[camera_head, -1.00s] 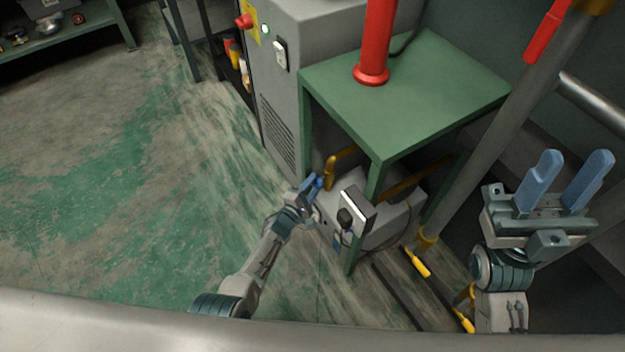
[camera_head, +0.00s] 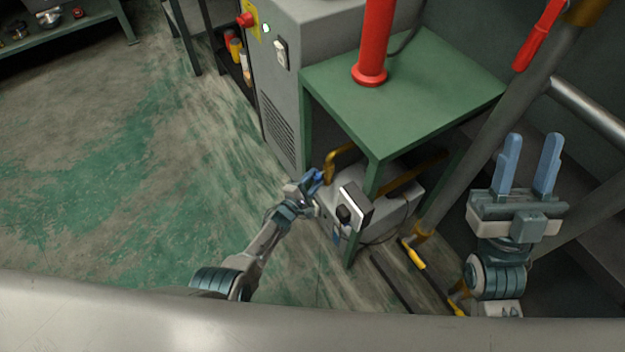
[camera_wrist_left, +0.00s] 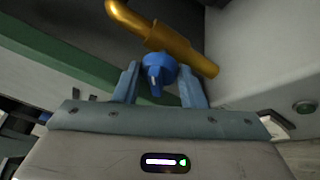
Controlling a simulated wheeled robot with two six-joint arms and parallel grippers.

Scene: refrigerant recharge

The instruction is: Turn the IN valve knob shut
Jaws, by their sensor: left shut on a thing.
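The blue valve knob (camera_wrist_left: 160,68) sits under the brass pipe (camera_wrist_left: 165,38) in the left wrist view, between the two fingers of my left gripper (camera_wrist_left: 159,78). My left gripper is shut on this knob. In the head view my left gripper (camera_head: 313,182) is low beside the grey machine, at the foot of the bent brass pipe (camera_head: 332,166). The knob's lettering cannot be read, and my fingers partly hide it in the head view. My right gripper (camera_head: 529,142) is open and empty at the right, its fingers pointing up.
A green table (camera_head: 410,95) with a red cylinder (camera_head: 373,45) stands above the grey machine (camera_head: 400,200). A grey cabinet (camera_head: 280,100) stands behind to the left. A slanted metal post (camera_head: 490,130) is near my right arm. The floor at the left is clear.

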